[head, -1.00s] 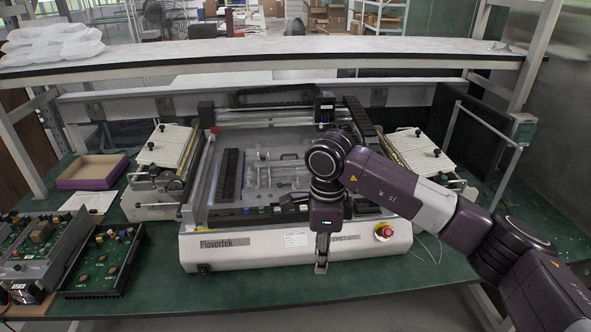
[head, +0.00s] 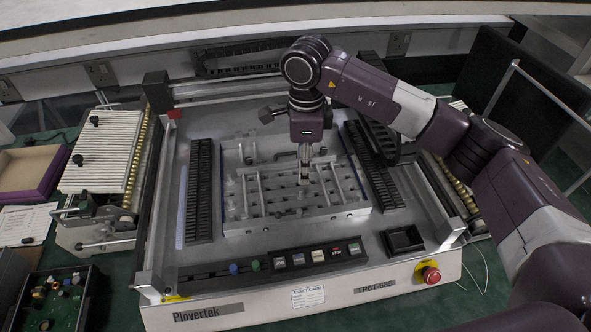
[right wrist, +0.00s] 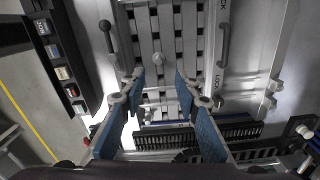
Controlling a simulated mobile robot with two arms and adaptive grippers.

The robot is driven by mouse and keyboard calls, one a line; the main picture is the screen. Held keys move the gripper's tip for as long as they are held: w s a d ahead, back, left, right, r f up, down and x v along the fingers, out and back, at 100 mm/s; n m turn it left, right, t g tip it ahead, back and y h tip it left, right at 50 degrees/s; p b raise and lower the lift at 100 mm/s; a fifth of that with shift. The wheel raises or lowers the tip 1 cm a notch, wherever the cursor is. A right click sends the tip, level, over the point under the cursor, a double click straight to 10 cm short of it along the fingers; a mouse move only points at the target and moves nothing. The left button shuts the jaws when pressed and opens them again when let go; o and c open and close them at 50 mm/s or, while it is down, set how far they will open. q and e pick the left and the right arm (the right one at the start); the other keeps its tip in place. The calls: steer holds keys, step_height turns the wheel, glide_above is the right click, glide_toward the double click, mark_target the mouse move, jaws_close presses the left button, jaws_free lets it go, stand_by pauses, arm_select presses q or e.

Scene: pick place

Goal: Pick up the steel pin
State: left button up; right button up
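My right gripper (head: 304,178) points down over the slotted metal fixture (head: 326,211) in the middle of the machine. In the right wrist view its two blue-padded fingers are apart, with the gripper (right wrist: 159,78) open and nothing clamped between the pads. A small round-headed pale metal piece, likely the steel pin (right wrist: 158,58), stands on the slotted plate just beyond the fingertips, roughly centred between them. In the head view I cannot clearly pick out this pin, as the gripper covers that spot. My left gripper is not in view.
Black slotted racks (head: 200,190) flank the fixture. A handle (right wrist: 222,48) rises beside the slotted plate. A button row (head: 318,255), a small black tray (head: 403,240) and a red stop button (head: 431,275) are at the front. A purple-edged box (head: 28,172) lies left.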

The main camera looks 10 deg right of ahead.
mark_target(302, 190)
steer(key=shift+w+f, duration=0.1)
steer(key=shift+w, duration=0.05)
steer(key=shift+s+f+p, duration=0.2)
steer(key=shift+f+p, duration=0.2)
steer(key=shift+f, duration=0.15)
steer(key=shift+s+f+p, duration=0.15)
steer(key=shift+f+p, duration=0.2)
steer(key=shift+f, duration=0.15)
steer(key=shift+f+p, duration=0.35)
steer(key=f+p, duration=0.2)
steer(key=f, duration=0.1)
steer(key=shift+w+a+f, duration=0.1)
steer(key=shift+a+f, duration=0.1)
steer(key=shift+f, duration=0.5)
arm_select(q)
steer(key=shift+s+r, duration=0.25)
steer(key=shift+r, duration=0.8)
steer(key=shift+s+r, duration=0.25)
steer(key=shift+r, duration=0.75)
arm_select(e)
jaws_close()
